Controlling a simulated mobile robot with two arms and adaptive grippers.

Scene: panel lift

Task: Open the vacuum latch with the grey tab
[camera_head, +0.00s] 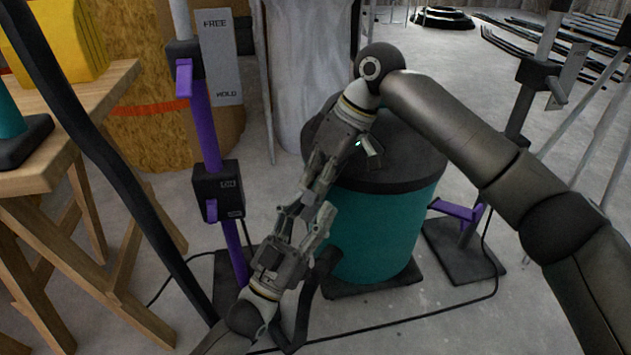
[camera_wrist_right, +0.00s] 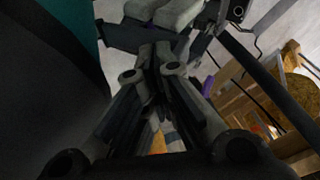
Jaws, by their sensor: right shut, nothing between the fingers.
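The vacuum is a teal drum (camera_head: 385,235) with a dark lid (camera_head: 405,150), upright in the middle of the head view. My right gripper (camera_head: 309,188) reaches down in front of its left side, shut and empty. In the right wrist view its fingers (camera_wrist_right: 160,58) are together, beside the teal drum wall (camera_wrist_right: 82,22). My left gripper (camera_head: 305,213) comes up from below, its fingers apart, close to the right fingertips. I cannot tell whether they touch. I cannot make out the grey tab or latch; my grippers cover part of the drum's left side.
A purple post (camera_head: 207,125) with a FREE/HOLD plate (camera_head: 220,58) and a switch box (camera_head: 218,190) stands left. Another dark stand (camera_head: 462,250) with a purple pedal is right. A wooden table (camera_head: 70,125) is far left. A cable crosses the floor.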

